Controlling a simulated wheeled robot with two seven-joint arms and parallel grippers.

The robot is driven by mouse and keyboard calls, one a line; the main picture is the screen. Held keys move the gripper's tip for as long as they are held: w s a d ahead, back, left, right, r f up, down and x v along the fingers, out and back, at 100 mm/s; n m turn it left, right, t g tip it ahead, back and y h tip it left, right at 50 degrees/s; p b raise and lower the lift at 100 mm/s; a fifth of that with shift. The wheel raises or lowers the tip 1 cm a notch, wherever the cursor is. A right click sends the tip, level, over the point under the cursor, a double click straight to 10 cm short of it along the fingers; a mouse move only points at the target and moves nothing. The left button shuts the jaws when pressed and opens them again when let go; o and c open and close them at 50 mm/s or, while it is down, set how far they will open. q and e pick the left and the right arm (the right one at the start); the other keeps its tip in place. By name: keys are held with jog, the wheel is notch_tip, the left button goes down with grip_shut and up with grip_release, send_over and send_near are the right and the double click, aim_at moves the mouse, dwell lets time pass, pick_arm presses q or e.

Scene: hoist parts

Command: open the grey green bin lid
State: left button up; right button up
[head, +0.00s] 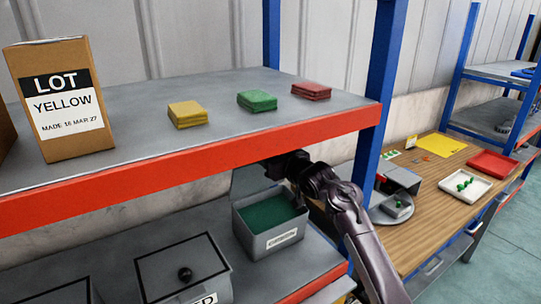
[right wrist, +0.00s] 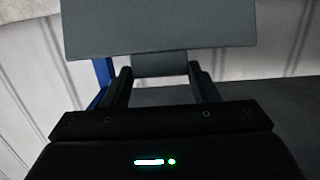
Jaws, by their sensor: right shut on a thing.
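The grey bin (head: 270,240) with a white label stands open on the lower shelf, and green contents (head: 268,213) show inside. Its grey lid (head: 248,181) is raised at the back of the bin, roughly upright. My right gripper (head: 275,167) is at the lid's upper edge, under the upper shelf. In the right wrist view the fingers (right wrist: 160,78) are shut on a grey tab (right wrist: 158,66) joined to the flat lid panel (right wrist: 160,28). The fingertips are partly hidden in the head view. My left gripper is not in view.
The red-edged upper shelf (head: 190,165) lies close above my right gripper. It holds a box (head: 60,95) and yellow, green and red stacks. A second grey bin with a closed, knobbed lid (head: 180,262) stands to the left. A blue post (head: 378,100) and wooden table (head: 430,195) are to the right.

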jog(key=shift+w+r, duration=0.1)
jog(key=shift+r, duration=0.15)
jog(key=o, duration=1.2)
jog(key=shift+o, duration=1)
jog(key=shift+s, duration=0.2)
jog(key=shift+f, duration=0.1)
jog(key=shift+d, duration=0.1)
jog(key=b+v, duration=0.2)
jog(key=v, duration=0.5)
jog(key=shift+s+d+b, duration=0.2)
jog(key=shift+s+b, duration=0.1)
jog(key=shift+b, duration=0.05)
